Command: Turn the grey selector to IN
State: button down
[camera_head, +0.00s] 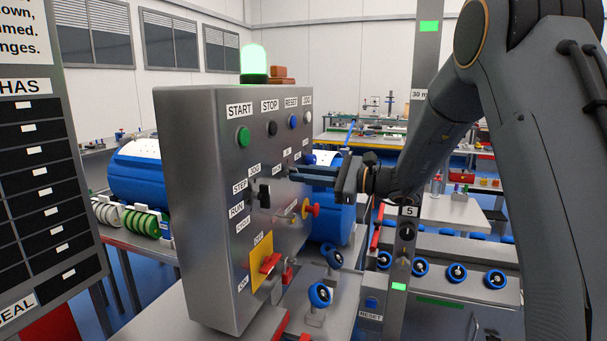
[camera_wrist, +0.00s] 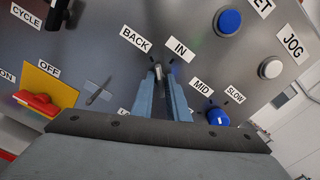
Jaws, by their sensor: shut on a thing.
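A small grey selector (camera_wrist: 158,72) sits on the panel below the BACK label (camera_wrist: 135,40) and the IN label (camera_wrist: 180,49) in the wrist view. My gripper (camera_wrist: 161,82) is shut on it, with a finger on each side. Its visible end points up between the two labels; I cannot tell exactly which mark it meets. In the head view my gripper (camera_head: 293,172) reaches the panel from the right and its fingers hide the selector.
The grey control box (camera_head: 190,130) carries a black selector (camera_head: 264,194), a red switch handle (camera_head: 269,263) on a yellow plate, and a red knob (camera_head: 312,210) below my gripper. A blue knob (camera_wrist: 217,117) is close to the right finger.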

jog(key=shift+r+m+p, duration=0.15)
jog(key=shift+m+p, duration=1.9)
jog(key=shift+m, duration=2.95)
jog(key=c, duration=1.7)
grip_release()
jog(key=shift+d, duration=0.1)
jog(key=b+v, duration=0.3)
jog(key=v, duration=0.4)
jog(key=shift+d, duration=0.3)
jog(key=shift+s, duration=0.1)
